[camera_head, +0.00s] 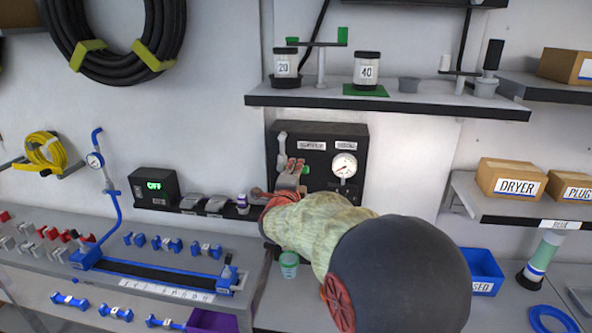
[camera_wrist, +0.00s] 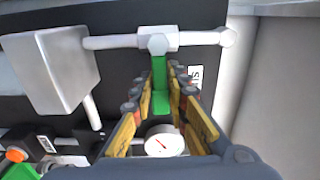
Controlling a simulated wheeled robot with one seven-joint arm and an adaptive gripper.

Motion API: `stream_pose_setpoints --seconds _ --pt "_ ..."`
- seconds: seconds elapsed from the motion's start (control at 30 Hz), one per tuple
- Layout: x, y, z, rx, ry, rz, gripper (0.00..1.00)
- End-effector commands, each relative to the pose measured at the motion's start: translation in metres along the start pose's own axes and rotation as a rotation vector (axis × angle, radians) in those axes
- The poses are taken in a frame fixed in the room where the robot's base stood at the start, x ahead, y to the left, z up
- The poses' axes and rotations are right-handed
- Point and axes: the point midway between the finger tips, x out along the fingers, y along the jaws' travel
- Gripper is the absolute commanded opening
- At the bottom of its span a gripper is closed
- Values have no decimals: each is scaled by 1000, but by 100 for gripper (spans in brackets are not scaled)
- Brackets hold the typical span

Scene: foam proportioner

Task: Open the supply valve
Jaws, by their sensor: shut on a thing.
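The supply valve shows in the wrist view as a pale valve body (camera_wrist: 158,42) on a white pipe, with a green lever handle (camera_wrist: 159,88) extending down from it in the picture. My gripper (camera_wrist: 161,78) is shut on the green handle, with one finger on each side. In the head view, my gripper (camera_head: 296,166) is at the left part of the dark panel (camera_head: 322,142). A bit of the green handle (camera_head: 306,170) shows beside the fingers there. My arm and gripper hide the panel's lower part and most of the valve.
A pressure gauge (camera_head: 344,165) sits right of my gripper and also shows in the wrist view (camera_wrist: 164,142). A grey box (camera_wrist: 50,70) is beside the pipe. A shelf (camera_head: 390,98) with jars overhangs the panel. A green cup (camera_head: 289,262) stands below my arm.

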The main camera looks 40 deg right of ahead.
Motion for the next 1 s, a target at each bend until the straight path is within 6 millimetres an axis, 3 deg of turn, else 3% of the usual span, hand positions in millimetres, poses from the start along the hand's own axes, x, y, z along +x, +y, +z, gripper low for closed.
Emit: stream_pose_setpoints --seconds 0.2,1.0 --pt "0 1 0 0 0 1 0" --pt "0 -1 0 -32 0 2 0"
